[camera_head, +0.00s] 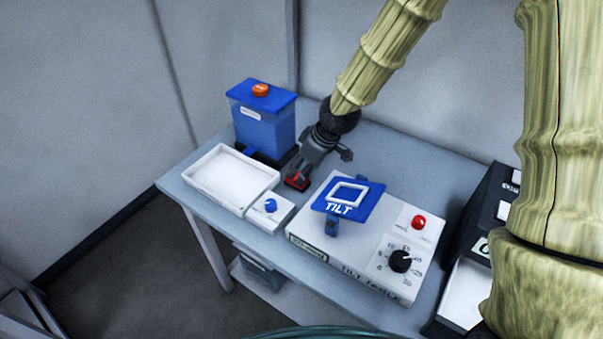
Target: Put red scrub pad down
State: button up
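The red scrub pad (297,181) is a small red piece at the lower end of my gripper (302,170). It is partly covered by the grey finger parts. My gripper points down and to the left, low over the table, between the white tray and the tilt device. Another dark grey part of it sticks out to the right. The view is too small to tell whether the fingers are closed around the pad, or whether the pad touches the tabletop.
A white tray (191,176) and a small box with a blue knob (271,206) stand left of my gripper. A blue bin with an orange button (261,90) is behind. The tilt table (307,244) is to the right. Bare tabletop (395,160) shows behind it.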

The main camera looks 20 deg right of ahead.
jog(key=v, duration=0.7)
jog(key=shift+b, duration=0.3)
